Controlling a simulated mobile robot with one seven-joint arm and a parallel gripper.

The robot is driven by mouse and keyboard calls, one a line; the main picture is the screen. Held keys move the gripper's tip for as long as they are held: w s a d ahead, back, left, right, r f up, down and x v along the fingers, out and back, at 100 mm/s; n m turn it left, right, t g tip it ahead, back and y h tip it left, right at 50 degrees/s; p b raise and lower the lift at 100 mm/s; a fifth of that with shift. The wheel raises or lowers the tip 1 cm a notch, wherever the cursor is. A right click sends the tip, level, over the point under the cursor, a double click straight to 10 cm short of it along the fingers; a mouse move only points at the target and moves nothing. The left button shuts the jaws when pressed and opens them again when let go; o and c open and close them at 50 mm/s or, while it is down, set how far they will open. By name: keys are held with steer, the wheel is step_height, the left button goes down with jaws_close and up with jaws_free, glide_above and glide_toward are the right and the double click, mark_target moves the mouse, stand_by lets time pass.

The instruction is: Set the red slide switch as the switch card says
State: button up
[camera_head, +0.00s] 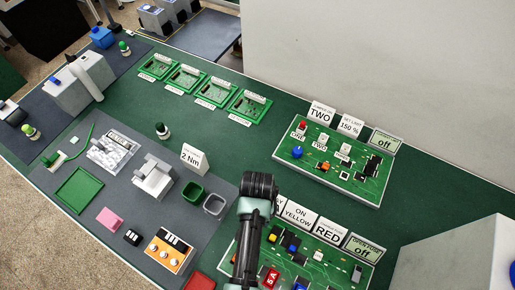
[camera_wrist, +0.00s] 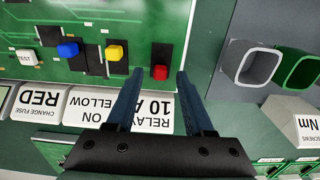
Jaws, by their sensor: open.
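The red slide switch (camera_wrist: 160,72) shows in the wrist view on a black track, at the end nearer the cards. My gripper (camera_wrist: 160,72) is open, with one finger on each side of the red knob and nothing held; I cannot tell if the tips touch it. In the head view my wrist covers the red switch and the fingers. A card reading "ON YELLOW" (camera_head: 299,215) stands at the board's back edge; in the wrist view this card (camera_wrist: 97,108) is upside down. My finger partly covers the card reading "RELAY 10 A" (camera_wrist: 152,108).
A yellow knob (camera_wrist: 115,52) and a blue knob (camera_wrist: 68,50) sit beside the red one on the green board (camera_head: 335,272). A card reading "RED" (camera_head: 327,233) stands near an "off" display (camera_head: 364,249). Grey and green bins (camera_head: 215,205) stand left of my wrist.

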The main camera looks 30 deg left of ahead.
steer(key=shift+f, duration=0.55)
jaws_close()
stand_by(1.1)
